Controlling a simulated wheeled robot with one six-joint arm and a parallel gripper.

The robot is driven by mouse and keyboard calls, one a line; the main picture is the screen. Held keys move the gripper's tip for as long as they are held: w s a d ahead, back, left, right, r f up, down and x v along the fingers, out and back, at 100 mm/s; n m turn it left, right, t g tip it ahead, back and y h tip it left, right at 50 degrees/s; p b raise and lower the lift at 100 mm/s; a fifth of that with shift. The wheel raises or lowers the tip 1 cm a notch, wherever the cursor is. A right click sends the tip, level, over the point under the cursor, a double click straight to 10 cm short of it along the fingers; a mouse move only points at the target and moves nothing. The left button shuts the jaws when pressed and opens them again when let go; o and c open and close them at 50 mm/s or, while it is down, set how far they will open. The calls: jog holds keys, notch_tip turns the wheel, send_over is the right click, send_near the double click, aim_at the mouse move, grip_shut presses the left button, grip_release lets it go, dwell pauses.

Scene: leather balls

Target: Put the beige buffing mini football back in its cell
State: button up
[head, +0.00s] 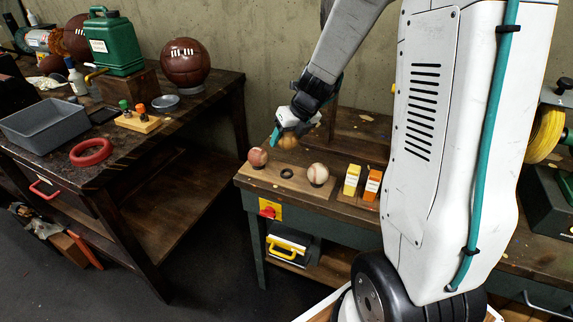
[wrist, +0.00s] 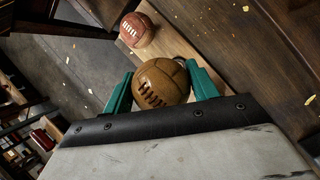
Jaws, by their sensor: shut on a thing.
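My gripper (head: 283,133) is shut on a tan-brown laced mini football (head: 289,141), held above the workbench, behind the cell board. In the wrist view the ball (wrist: 160,82) sits between the two teal fingers, laces showing. The wooden cell board (head: 272,172) lies on the bench. It has an empty round cell (head: 287,173) in its middle, with a reddish ball (head: 258,157) at its left end and a white baseball (head: 318,174) at its right. The reddish ball also shows in the wrist view (wrist: 136,29), where the held ball hides much of the board.
A yellow-and-white box (head: 351,180) and an orange box (head: 372,185) stand right of the board. The left table carries a grey tray (head: 52,126), a red ring (head: 91,152), a green can (head: 116,45) and a large brown ball (head: 185,63). A gap separates the tables.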

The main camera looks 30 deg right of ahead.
aim_at(283, 170)
notch_tip(283, 170, down, 10)
jog(key=shift+r, duration=0.15)
dwell(0.3)
jog(key=o, duration=0.8)
jog(key=shift+o, duration=0.2)
